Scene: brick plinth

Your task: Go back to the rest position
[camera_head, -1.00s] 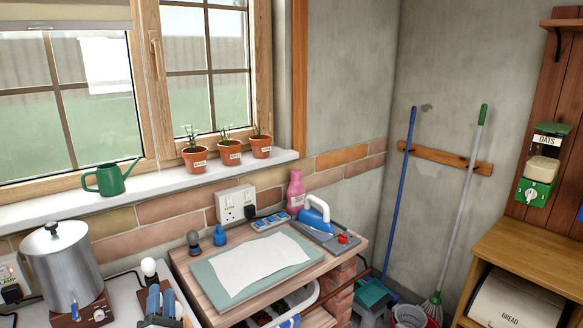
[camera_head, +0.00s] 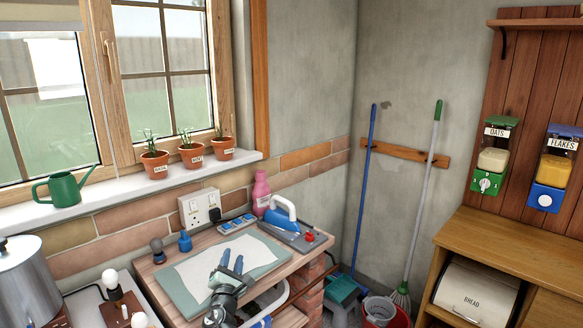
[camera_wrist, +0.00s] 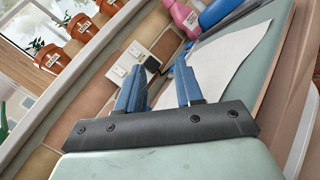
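My gripper (camera_head: 232,264) is over the near part of the white cloth (camera_head: 205,262) on the pale green mat (camera_head: 183,293) in the head view. In the wrist view my gripper (camera_wrist: 160,82) shows its two blue fingers spread apart with nothing between them. The cloth (camera_wrist: 232,60) lies beyond the fingers there. The blue and white iron (camera_head: 283,212) stands on its grey rest behind the mat, apart from the gripper.
A wall socket (camera_head: 199,207) and a pink bottle (camera_head: 261,190) are behind the mat. A steel pot (camera_head: 22,285) and bulbs (camera_head: 109,277) stand at the left. Potted plants (camera_head: 192,155) and a green watering can (camera_head: 64,190) line the sill. A bread bin (camera_head: 475,292) is right.

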